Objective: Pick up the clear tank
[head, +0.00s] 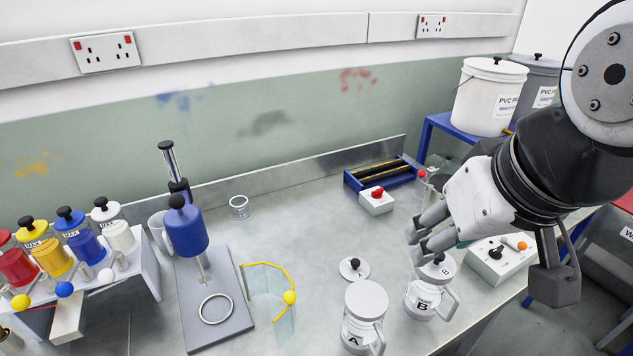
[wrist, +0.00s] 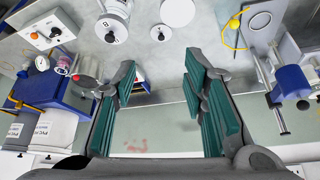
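Two clear-walled tanks with side handles stand at the front right of the bench; I cannot tell which one the task names. Tank B (head: 421,299) has a grey lid with a black knob. Tank A (head: 360,334) has a pale round top without a knob. In the wrist view, tank B (wrist: 113,27) and tank A (wrist: 178,11) lie at the top edge, beyond the fingertips. My gripper (head: 417,245) hangs above and behind tank B, overlapping its lid in the head view. In the wrist view my gripper (wrist: 160,75) is open, with nothing between its green pads.
A loose lid with black knob (head: 354,269) lies beside tank B. A control box (head: 500,260) stands right, an emergency-stop box (head: 376,201) behind. A curved clear screen (head: 268,290), a blue press (head: 187,230) and colored bottles (head: 85,240) stand left.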

